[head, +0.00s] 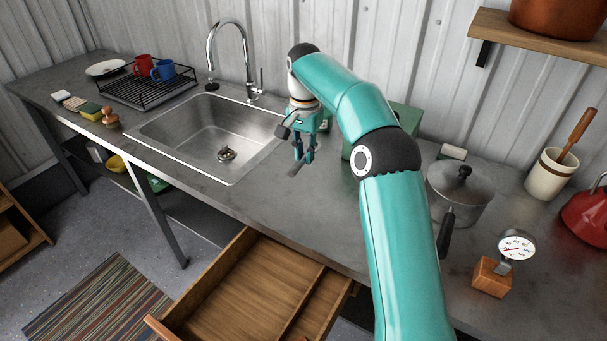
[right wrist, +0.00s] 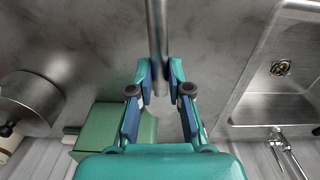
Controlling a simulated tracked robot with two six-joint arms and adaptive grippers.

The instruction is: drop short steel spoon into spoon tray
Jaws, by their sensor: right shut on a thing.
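My right gripper (head: 304,160) is above the counter, just right of the sink, and points down. It is shut on the short steel spoon (head: 295,169), a thin grey piece between its fingertips. In the right wrist view the spoon (right wrist: 157,35) runs from between the fingers to the top edge; its far end is out of the picture. An open wooden drawer (head: 245,262) below the counter front looks empty, with a divider along its right part. I cannot tell whether one of its compartments is the spoon tray. My left gripper is not in view.
The steel sink (head: 175,128) with its faucet (head: 243,50) lies left of the gripper. A green box (head: 402,118) stands behind my arm. A grey pot (head: 458,190) and a dial scale (head: 515,248) stand to the right.

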